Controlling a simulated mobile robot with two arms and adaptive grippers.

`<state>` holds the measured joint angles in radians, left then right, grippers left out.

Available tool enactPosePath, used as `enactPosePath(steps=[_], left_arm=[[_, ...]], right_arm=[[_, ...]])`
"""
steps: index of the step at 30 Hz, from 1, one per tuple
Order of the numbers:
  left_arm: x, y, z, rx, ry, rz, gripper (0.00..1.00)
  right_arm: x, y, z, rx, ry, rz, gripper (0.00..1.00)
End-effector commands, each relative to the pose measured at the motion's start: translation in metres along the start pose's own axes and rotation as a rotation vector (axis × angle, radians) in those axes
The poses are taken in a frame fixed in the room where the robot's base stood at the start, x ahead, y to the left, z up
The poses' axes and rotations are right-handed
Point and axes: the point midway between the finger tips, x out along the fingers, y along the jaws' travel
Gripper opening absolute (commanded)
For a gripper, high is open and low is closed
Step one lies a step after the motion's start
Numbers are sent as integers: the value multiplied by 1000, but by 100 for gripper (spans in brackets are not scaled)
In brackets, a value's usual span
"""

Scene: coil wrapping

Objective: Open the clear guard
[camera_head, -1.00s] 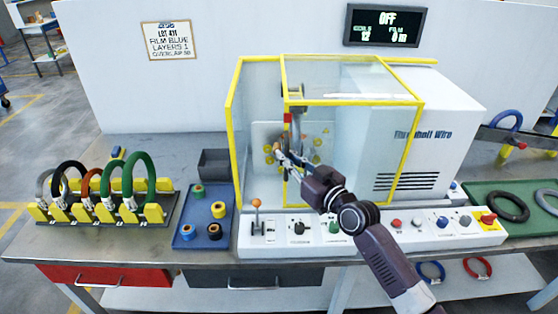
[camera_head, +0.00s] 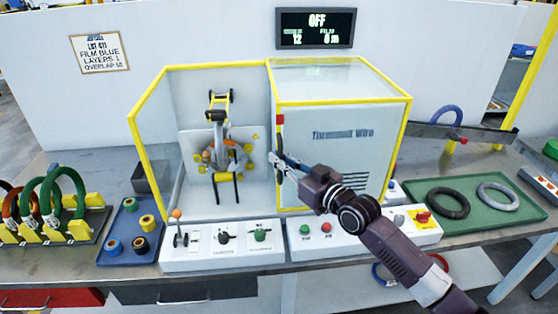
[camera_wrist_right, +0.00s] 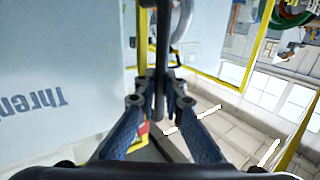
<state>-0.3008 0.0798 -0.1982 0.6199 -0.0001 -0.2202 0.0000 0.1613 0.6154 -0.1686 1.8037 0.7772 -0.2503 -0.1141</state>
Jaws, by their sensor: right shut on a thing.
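The clear guard (camera_head: 340,82), edged in yellow, sits at the right of the wrapping machine, over its white housing (camera_head: 345,150). The left part of the machine is uncovered at the front, and the wrapping head (camera_head: 226,155) with its ring and rollers shows there. My right gripper (camera_head: 281,160) is shut on this handle. In the right wrist view, the fingers (camera_wrist_right: 160,88) close around the dark handle bar (camera_wrist_right: 162,50). My left gripper is not in view.
A fixed yellow frame (camera_head: 137,140) stands left of the wrapping head. The control panel (camera_head: 205,250) with knobs and a lever runs along the front. A blue tray (camera_head: 118,225) with film rolls and a coil rack are left; a green tray (camera_head: 485,222) with rings is right. The display reads OFF.

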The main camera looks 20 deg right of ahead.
Motion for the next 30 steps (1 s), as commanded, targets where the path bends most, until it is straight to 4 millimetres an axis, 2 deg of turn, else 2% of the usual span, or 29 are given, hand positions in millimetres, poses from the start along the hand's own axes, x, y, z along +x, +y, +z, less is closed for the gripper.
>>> enactPosePath(steps=[9,10,12,22,26,30], left_arm=[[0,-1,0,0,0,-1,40],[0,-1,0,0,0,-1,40],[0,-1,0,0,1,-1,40],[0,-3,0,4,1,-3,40],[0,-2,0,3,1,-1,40],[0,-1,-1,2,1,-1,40]], right_arm=[[0,0,1,-1,-3,0,0],[0,0,1,-1,-3,0,11],[0,0,1,-1,-3,0,16],[-2,0,1,-1,-2,0,16],[-13,1,2,-2,-4,1,16],[-34,0,2,-3,-6,0,16]])
